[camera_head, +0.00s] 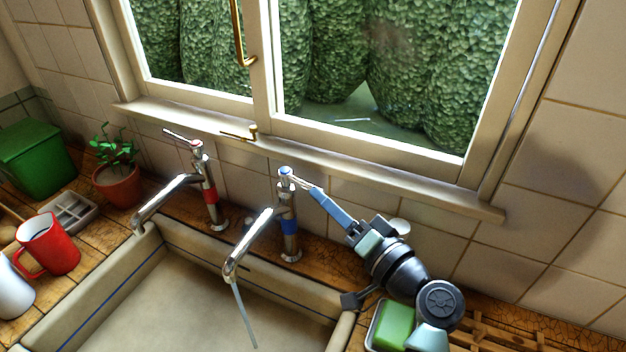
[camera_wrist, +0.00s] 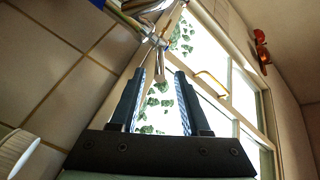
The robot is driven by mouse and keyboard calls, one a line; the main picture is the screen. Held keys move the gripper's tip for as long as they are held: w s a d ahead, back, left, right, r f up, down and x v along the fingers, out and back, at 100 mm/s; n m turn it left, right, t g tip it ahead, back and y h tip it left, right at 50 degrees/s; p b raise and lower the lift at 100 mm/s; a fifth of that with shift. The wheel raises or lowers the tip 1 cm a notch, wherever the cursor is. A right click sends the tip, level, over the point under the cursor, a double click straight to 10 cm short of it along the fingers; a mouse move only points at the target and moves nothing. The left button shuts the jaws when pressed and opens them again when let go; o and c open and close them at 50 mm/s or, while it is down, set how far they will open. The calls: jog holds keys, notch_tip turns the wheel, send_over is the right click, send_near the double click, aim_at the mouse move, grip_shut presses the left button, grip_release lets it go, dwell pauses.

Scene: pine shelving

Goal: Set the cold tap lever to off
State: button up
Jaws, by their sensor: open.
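The cold tap (camera_head: 290,226) is chrome with a blue band and stands at the right behind the sink. A thin stream of water (camera_head: 244,315) runs from its spout. Its lever (camera_head: 301,182) points right from the blue-marked top, towards my gripper (camera_head: 318,192). In the wrist view the tap's top shows at the upper edge, and the lever (camera_wrist: 158,42) lies just beyond the fingertips. My gripper (camera_wrist: 160,73) is open, with a clear gap between its two dark fingers. I cannot tell whether a finger touches the lever.
A red-banded tap (camera_head: 209,197) stands to the left, its lever pointing up-left. The window sill (camera_head: 370,172) runs close behind both taps. The sink (camera_head: 190,295) is below. A green sponge (camera_head: 396,324) sits under my arm. A red mug (camera_head: 60,246) and potted plant (camera_head: 117,185) stand left.

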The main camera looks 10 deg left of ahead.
aim_at(312, 186)
jog(key=p+x, duration=0.1)
jog(key=x, duration=0.4)
grip_shut()
dwell(1.4)
